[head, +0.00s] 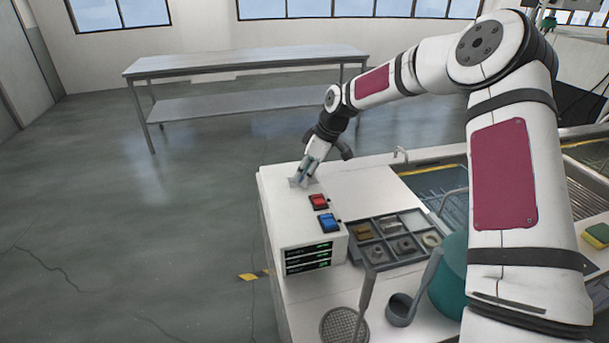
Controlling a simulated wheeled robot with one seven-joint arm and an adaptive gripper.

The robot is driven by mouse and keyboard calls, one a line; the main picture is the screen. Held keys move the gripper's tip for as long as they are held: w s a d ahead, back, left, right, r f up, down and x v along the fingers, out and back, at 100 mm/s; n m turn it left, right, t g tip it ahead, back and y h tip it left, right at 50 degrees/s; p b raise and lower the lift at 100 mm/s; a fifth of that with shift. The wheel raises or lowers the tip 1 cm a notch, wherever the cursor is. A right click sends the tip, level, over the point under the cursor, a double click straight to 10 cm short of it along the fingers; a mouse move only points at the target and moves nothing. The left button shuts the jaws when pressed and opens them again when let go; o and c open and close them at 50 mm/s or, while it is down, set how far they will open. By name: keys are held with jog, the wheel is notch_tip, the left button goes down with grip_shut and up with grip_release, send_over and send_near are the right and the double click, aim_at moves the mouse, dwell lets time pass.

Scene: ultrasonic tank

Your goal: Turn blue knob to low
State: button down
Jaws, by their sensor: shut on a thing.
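My gripper (303,178) reaches down to the far end of the white control box (292,222) in the head view. Its fingers are closed around a small part on the box top, where a little blue shows between them.
A grey compartment tray (352,262) with small parts stands to the right, beside a ladle (401,309) and a mesh strainer (344,327).

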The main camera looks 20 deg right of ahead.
jog(key=shift+n+g+b, duration=0.4)
jog(key=shift+n+b, duration=0.25)
jog(key=shift+n, duration=0.55)
jog(key=shift+d, duration=0.1)
jog(key=c, duration=1.3)
grip_release()
jog(key=v, duration=1.2)
jog(key=shift+w+d, duration=0.1)
jog(key=shift+d, duration=0.05)
jog(key=shift+f, duration=0.1)
